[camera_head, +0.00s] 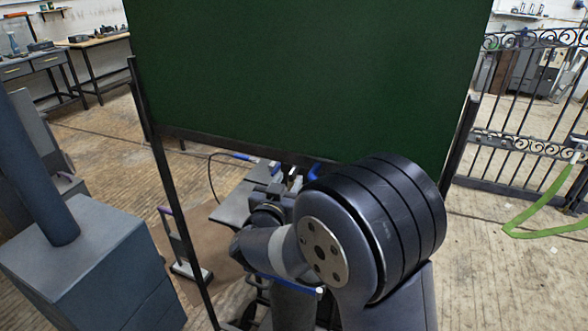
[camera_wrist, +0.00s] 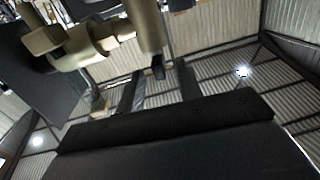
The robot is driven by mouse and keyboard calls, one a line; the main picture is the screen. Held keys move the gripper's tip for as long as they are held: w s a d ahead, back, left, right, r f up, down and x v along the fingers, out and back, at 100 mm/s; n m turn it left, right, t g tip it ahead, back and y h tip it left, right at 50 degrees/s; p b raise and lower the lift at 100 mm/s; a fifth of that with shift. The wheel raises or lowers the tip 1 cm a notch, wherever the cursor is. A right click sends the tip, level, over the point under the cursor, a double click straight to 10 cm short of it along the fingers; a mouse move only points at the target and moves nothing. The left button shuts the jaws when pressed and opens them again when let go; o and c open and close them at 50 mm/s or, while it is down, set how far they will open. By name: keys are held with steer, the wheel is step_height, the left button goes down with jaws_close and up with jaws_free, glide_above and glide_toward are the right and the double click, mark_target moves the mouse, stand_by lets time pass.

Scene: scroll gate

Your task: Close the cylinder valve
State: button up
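In the wrist view, a tan, brass-like fitting with stubby cylindrical parts (camera_wrist: 95,48) shows at the upper left. It looks like the cylinder valve, but I cannot tell which part is its handle. My gripper (camera_wrist: 158,84) points up towards it from the bottom of the wrist view. Its two dark fingers stand apart, with a gap between them. A dark tip of the fitting shows near this gap, and I cannot tell whether it touches a finger. In the head view my arm hides the gripper, and I cannot make out the valve.
A dark green screen on a black frame (camera_head: 300,70) stands in front, partly blocking the view. A low grey table (camera_head: 232,205) is behind my arm. A blue-handled tool (camera_head: 240,157) with a dark cable lies there. A black iron gate (camera_head: 515,140) and green strap (camera_head: 540,212) are at right.

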mark_target(294, 168)
steer(key=x, duration=0.5)
steer(key=shift+w+d+p, duration=0.1)
steer(key=shift+p, duration=0.2)
jaws_close()
